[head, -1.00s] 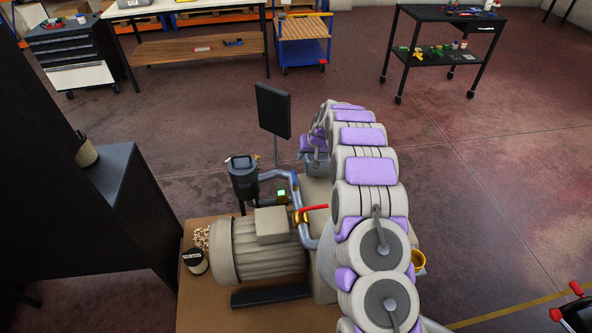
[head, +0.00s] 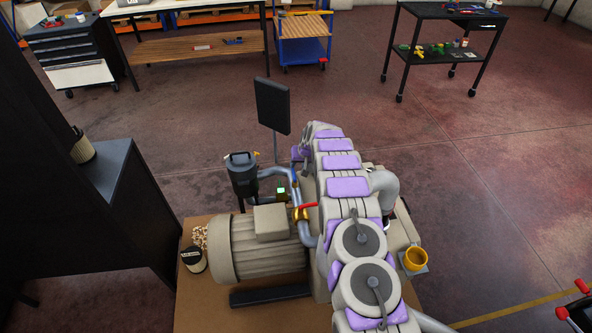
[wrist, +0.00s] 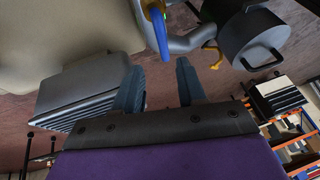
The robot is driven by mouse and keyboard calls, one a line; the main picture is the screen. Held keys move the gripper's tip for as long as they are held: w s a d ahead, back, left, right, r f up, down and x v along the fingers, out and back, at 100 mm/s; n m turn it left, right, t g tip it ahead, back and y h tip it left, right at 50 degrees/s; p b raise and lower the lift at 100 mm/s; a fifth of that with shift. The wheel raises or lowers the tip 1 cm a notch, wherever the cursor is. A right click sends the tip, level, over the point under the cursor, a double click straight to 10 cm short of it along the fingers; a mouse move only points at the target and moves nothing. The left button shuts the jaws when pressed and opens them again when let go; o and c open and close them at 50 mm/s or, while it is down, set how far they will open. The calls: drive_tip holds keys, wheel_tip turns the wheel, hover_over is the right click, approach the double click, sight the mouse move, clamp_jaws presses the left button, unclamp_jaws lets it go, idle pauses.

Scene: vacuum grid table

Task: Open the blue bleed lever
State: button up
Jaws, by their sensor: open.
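The blue bleed lever (wrist: 161,34) shows at the top middle of the wrist view, beside grey piping. It lies ahead of my gripper (wrist: 158,82), slightly above the gap between the two fingers. The fingers are apart with nothing between them and do not touch the lever. In the head view the lever is a small blue spot (head: 295,181) on the pipe, close to the left side of my arm. My fingertips are hidden behind my arm in the head view.
A red lever (head: 308,205) sits on the pipe near the grey motor (head: 265,250). A dark canister (head: 242,175) stands to the left, and a black screen (head: 272,106) behind.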

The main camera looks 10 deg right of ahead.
sight(293, 170)
drive_tip(key=a+f, duration=0.1)
drive_tip(key=w+f, duration=0.1)
drive_tip(key=f, duration=0.1)
drive_tip(key=shift+a+b, duration=0.35)
drive_tip(key=shift+a, duration=0.05)
drive_tip(key=shift+w+f, duration=0.2)
drive_tip(key=shift+f, duration=0.05)
drive_tip(key=shift+w+d+f, duration=0.25)
drive_tip(key=shift+d+f, duration=0.1)
drive_tip(key=shift+f, duration=0.15)
drive_tip(key=shift+a, duration=0.4)
drive_tip(key=shift+c, duration=1.1)
drive_tip(key=shift+d, duration=0.25)
clamp_jaws()
drive_tip(key=shift+a, duration=0.1)
